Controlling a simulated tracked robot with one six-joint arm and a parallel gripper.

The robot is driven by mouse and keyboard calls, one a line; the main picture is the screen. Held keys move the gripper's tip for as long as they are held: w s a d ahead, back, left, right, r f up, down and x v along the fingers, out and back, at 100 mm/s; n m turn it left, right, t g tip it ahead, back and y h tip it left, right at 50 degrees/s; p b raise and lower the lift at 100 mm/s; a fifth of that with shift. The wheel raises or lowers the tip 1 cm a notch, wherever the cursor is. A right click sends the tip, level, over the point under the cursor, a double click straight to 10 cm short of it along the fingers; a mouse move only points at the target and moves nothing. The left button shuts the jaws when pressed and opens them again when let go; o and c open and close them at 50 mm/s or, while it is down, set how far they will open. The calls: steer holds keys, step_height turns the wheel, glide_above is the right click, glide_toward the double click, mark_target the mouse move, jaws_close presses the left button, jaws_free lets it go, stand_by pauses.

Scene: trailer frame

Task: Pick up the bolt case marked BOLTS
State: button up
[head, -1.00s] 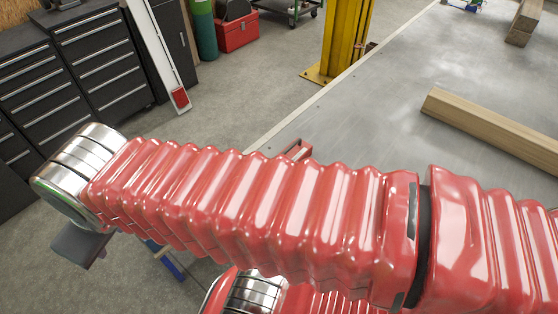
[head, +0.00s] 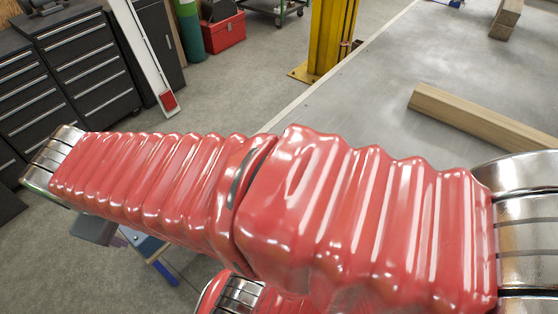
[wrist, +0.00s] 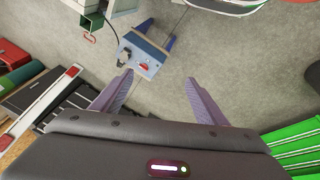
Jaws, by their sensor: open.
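My gripper (wrist: 158,82) is open and empty in the wrist view, its two purple-grey fingers spread wide over the floor. Beyond the fingertips, a little left of centre, stands a small blue stand (wrist: 142,58) with a pale blue face and blue legs. A small dark item (wrist: 124,58) and a small red item (wrist: 145,66) show on it. I cannot read any BOLTS marking, so I cannot tell which thing is the bolt case. In the head view part of a blue-legged stand (head: 163,272) shows below my red arm, which hides much of it.
A grey flat surface (head: 385,75) with a wooden beam (head: 470,115) lies right. A yellow post (head: 332,38), black drawer cabinets (head: 85,65) and a red toolbox (head: 223,32) stand behind. In the wrist view, green slats (wrist: 298,140) lie lower right; grey floor surrounds the stand.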

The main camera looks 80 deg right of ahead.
steer(key=shift+o, duration=1.4)
steer(key=s+d+f+n+g+h, duration=0.1)
steer(key=d+f+g+h, duration=0.1)
steer(key=d, duration=0.5)
steer(key=s+d+f+g+h, duration=0.1)
steer(key=s+d+f+g, duration=0.1)
steer(key=d, duration=0.5)
step_height(320, 180, down, 2)
steer(key=shift+d+f+n+g+h, duration=0.1)
steer(key=shift+d+n+g+h, duration=0.15)
steer(key=shift+n+g+h, duration=0.2)
steer(key=s+d+f+n+g+h, duration=0.1)
steer(key=s+d+f+n, duration=0.2)
steer(key=d+f, duration=0.3)
steer(key=s+d+f+n+g+h, duration=0.1)
steer(key=s+d+f+n+h, duration=0.1)
steer(key=d+f, duration=0.4)
steer(key=s+d+f+n+g+h, duration=0.1)
steer(key=s+d+f+n, duration=0.3)
steer(key=d, duration=0.6)
steer(key=shift+s+d+f+n+g+h, duration=0.15)
steer(key=shift+f+n+h, duration=0.2)
steer(key=shift+f+n, duration=0.3)
steer(key=shift+s+f+n+g+h, duration=0.15)
steer(key=shift+f+n+h, duration=0.15)
steer(key=shift+f+n, duration=0.3)
steer(key=shift+x, duration=4.3)
